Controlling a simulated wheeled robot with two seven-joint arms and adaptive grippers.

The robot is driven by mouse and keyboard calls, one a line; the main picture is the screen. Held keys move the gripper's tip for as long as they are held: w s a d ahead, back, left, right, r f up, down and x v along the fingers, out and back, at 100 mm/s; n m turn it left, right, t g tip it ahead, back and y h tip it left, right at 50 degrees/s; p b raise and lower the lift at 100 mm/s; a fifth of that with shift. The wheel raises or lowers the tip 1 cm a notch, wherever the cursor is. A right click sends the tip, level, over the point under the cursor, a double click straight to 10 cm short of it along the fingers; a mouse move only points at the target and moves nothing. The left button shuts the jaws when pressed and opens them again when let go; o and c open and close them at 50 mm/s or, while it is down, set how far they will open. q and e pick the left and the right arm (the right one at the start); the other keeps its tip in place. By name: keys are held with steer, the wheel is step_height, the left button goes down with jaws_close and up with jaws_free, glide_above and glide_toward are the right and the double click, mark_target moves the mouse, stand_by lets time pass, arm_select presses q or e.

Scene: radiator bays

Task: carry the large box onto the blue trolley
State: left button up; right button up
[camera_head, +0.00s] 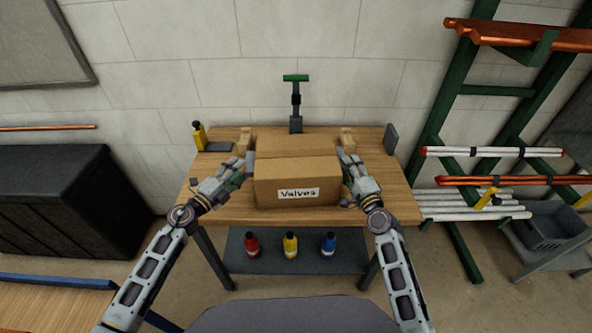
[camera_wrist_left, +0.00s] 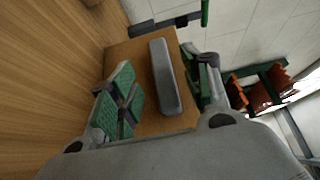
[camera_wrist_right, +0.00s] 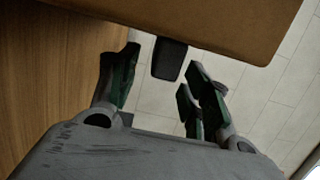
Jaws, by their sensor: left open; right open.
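The large cardboard box (camera_head: 297,180), labelled "Valves", stands on the wooden workbench (camera_head: 225,208). My left gripper (camera_head: 243,168) is open at the box's left side. My right gripper (camera_head: 347,165) is open at its right side. In the left wrist view a grey bar (camera_wrist_left: 165,78) lies between the open fingers, in front of a brown cardboard face (camera_wrist_left: 147,55). In the right wrist view the box (camera_wrist_right: 215,18) crosses the top and a dark grey block (camera_wrist_right: 169,58) shows beyond the fingers. Contact cannot be told. A blue-edged wooden deck (camera_head: 50,297), apparently the blue trolley, is partly visible at lower left.
A green-topped stand (camera_head: 296,100) and a yellow bottle (camera_head: 199,136) are at the bench's back. Red, yellow and blue bottles (camera_head: 290,245) stand on the lower shelf. A black cabinet (camera_head: 65,200) is at left. A green pipe rack (camera_head: 440,120) stands close on the right.

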arm_select(q)
steer(key=shift+x, duration=2.15)
arm_select(e)
steer(key=shift+w+a, duration=0.2)
steer(key=shift+w, duration=0.85)
steer(key=shift+w+a, duration=0.2)
steer(key=shift+w, duration=0.85)
arm_select(q)
jaws_close()
arm_select(e)
jaws_close()
arm_select(q)
steer(key=shift+r, duration=0.1)
arm_select(e)
steer(key=shift+r, duration=0.15)
